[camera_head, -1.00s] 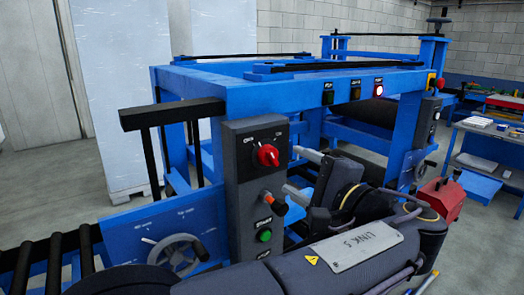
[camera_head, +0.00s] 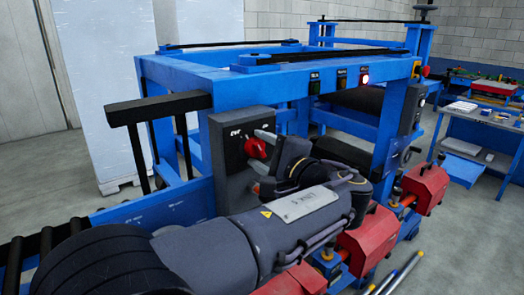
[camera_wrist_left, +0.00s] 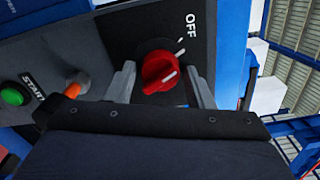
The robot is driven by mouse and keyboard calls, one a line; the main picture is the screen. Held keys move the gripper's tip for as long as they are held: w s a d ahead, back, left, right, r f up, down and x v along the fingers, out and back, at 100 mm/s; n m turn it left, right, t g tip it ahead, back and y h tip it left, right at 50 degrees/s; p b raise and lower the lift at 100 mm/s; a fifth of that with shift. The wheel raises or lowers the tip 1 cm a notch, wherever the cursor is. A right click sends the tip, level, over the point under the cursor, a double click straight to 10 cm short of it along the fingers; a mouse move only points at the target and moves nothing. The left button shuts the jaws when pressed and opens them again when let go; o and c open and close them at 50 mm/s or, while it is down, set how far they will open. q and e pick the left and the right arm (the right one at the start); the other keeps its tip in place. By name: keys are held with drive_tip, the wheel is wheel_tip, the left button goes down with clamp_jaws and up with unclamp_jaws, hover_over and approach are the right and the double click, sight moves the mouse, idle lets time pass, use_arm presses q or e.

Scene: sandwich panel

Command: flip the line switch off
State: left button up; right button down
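The red rotary switch (camera_head: 255,148) is on the dark grey control panel (camera_head: 226,140). In the left wrist view the red switch (camera_wrist_left: 160,72) has a white line on its knob, and the "OFF" label (camera_wrist_left: 190,25) is on the panel beyond it. My left gripper (camera_head: 260,151) is at the panel with its fingers apart, one on each side of the switch. In the left wrist view the left gripper (camera_wrist_left: 158,76) shows a gap between each finger and the knob. Contact cannot be told in the head view. My right gripper is not in view.
An orange-tipped toggle (camera_wrist_left: 74,88) and a green START button (camera_wrist_left: 14,97) sit beside the switch. A blue machine frame (camera_head: 210,72) surrounds the panel. Red clamp-like units (camera_head: 424,188) stand at the right. A blue workbench (camera_head: 470,133) is farther back.

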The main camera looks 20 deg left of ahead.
use_arm(q)
drive_tip(key=c, duration=0.6)
drive_tip(key=n+b, duration=0.1)
drive_tip(key=b, duration=0.1)
drive_tip(key=n+b, duration=0.1)
drive_tip(key=b, duration=0.1)
drive_tip(key=shift+f, duration=0.35)
drive_tip(key=shift+c, duration=0.2)
drive_tip(key=shift+r+n+b, duration=0.2)
drive_tip(key=shift+n+b, duration=0.4)
drive_tip(key=shift+n, duration=0.1)
drive_tip(key=shift+r, duration=0.1)
drive_tip(key=o, duration=1)
drive_tip(key=shift+c, duration=0.2)
drive_tip(key=b+v, duration=0.1)
drive_tip(key=v, duration=0.7)
